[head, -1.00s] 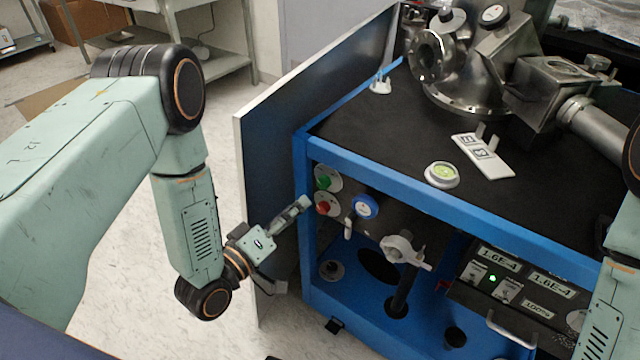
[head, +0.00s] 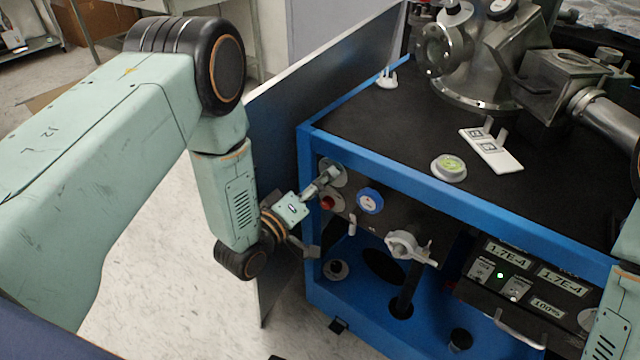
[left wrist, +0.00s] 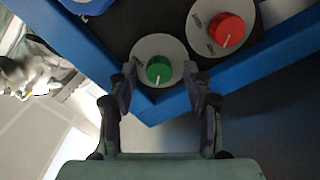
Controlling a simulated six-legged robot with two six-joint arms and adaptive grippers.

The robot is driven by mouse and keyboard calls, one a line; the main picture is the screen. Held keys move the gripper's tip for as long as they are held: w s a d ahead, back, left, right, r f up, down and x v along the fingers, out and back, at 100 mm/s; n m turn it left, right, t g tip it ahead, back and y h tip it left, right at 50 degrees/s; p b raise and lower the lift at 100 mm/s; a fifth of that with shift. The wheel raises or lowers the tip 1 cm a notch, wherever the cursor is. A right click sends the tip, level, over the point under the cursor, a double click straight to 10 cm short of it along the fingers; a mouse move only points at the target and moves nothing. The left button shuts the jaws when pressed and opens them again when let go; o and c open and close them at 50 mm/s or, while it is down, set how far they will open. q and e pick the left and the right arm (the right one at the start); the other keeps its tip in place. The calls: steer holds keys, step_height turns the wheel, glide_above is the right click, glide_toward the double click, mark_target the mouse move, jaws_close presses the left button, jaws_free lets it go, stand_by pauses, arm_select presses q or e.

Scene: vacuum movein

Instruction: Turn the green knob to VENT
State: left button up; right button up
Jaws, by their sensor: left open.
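The green knob (left wrist: 158,70) sits on a round grey dial plate in the left wrist view, with a white pointer line on it. My left gripper (left wrist: 160,95) is open, its two fingers on either side of the dial plate with the knob between them; I cannot tell whether they touch it. In the head view my left gripper (head: 328,178) reaches the panel and covers the green knob. The red knob (left wrist: 226,30) is on its own dial plate beside it, and also shows in the head view (head: 327,202). The dial lettering is too small to read. My right gripper is not visible.
The blue-framed cart (head: 400,174) carries a steel vacuum chamber (head: 470,60). A blue round gauge (head: 370,200) and a grey valve handle (head: 405,245) are right of the knobs. An open dark door panel (head: 283,110) stands close behind my left arm.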

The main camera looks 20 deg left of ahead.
arm_select(q)
steer(key=shift+c, duration=0.2)
steer(key=shift+r, duration=0.1)
steer(key=shift+c, duration=0.8)
jaws_close()
steer(key=shift+m+p, duration=3.45)
steer(key=shift+m, duration=5.45)
